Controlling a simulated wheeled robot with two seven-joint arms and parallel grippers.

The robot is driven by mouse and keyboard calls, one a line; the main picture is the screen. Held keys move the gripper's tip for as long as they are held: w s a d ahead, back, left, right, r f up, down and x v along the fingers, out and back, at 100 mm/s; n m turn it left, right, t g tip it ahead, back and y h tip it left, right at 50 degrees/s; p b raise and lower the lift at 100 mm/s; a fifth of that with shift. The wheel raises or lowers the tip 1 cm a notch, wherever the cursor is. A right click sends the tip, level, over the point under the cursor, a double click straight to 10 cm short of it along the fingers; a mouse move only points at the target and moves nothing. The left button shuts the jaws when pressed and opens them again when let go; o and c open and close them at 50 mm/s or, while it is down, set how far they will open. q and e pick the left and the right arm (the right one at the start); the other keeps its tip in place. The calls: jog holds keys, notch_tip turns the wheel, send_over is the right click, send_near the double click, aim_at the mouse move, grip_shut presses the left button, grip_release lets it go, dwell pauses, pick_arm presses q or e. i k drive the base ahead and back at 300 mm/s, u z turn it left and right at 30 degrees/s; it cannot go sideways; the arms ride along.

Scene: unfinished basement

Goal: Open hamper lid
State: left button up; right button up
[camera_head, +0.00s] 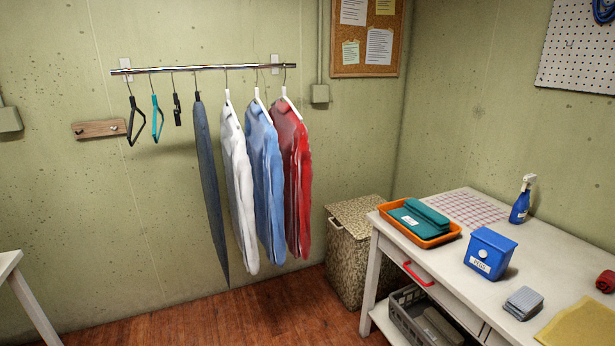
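The hamper (348,264) is a tall box with a mottled tan and brown surface, standing on the floor in the back corner. Its lid (355,215) lies flat on top and looks shut. The right side of the hamper is partly hidden behind the white table. Neither of my grippers shows in the head view.
A white table (558,262) fills the right, carrying an orange tray (448,241), a blue box (490,254) and a spray bottle (521,201). Shirts hang left of the hamper, the red one (292,180) nearest. The wooden floor (235,318) in front is clear.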

aim_at(351, 214)
jog(key=i, duration=2.35)
jog(key=z, duration=1.7)
